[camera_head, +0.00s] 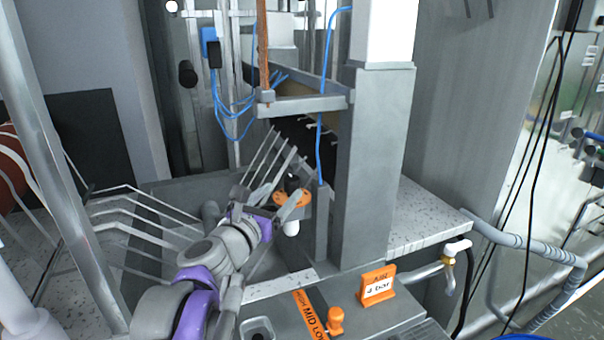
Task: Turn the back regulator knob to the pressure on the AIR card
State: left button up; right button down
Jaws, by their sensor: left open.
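The AIR card (377,287) is an orange stand with a white label that reads "AIR 4 bar". It stands on the grey cabinet in front of the post. A regulator with an orange dial plate (303,196), a dark knob (293,182) on top and a white bowl (291,228) below is behind it to the left. My left gripper (284,186) is open, with its fingers around or beside the dark knob. I cannot tell whether they touch it. The gripper hides part of the dial, and its scale is too small to read. My right gripper is out of view.
A grey post (371,165) rises just right of the regulator. An orange selector knob (335,319) sits by an orange MID/LOW label (309,318) in front. Thin metal rods (140,212) stand left of my arm. Blue cables (321,130) hang above. A speckled shelf (425,229) is mostly clear.

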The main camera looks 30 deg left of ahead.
pick_arm(q)
jog(key=w, duration=0.6)
jog(key=w+p, duration=0.1)
jog(key=w, duration=0.2)
jog(key=shift+w+a, duration=0.35)
jog(key=shift+f, duration=0.1)
grip_shut()
